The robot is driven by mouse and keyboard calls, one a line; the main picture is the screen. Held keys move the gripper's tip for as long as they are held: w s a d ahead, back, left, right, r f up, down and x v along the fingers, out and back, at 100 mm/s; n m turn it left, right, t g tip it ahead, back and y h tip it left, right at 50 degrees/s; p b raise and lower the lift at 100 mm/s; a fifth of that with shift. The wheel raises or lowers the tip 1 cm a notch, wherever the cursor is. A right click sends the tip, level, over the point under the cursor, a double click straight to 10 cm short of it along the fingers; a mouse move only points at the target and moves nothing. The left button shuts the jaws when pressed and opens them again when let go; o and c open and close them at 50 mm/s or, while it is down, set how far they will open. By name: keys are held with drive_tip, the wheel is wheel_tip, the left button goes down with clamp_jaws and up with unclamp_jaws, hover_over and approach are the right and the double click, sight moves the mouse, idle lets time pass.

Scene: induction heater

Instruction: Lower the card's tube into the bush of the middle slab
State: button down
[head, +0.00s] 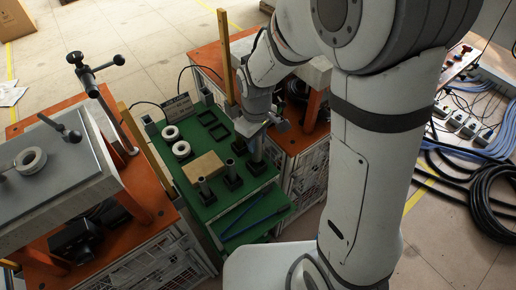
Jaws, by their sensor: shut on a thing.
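My gripper (262,124) is low over the right side of the green table (232,206), beside the right-hand orange machine. It is shut on what looks like the card's tube, but my arm hides most of the grip. A grey upright tube shape (256,148) shows just below it, above a dark square base (257,166). Whether that tube is in the base or only above it, I cannot tell. Two more short grey tubes stand in dark bases, one in the middle (231,168) and one in front (204,187). I cannot clearly make out the card or the middle slab's bush.
A tan block (205,165), two pale rings (181,149), black square frames (212,125) and a small sign (177,106) are on the table. Blue rods (250,219) lie at its front. Orange machines stand left (130,180) and right (300,137), with upright posts (224,55) close by.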

wheel_tip(320, 180, up, 12)
drive_tip(key=p, duration=0.5)
idle(0.3)
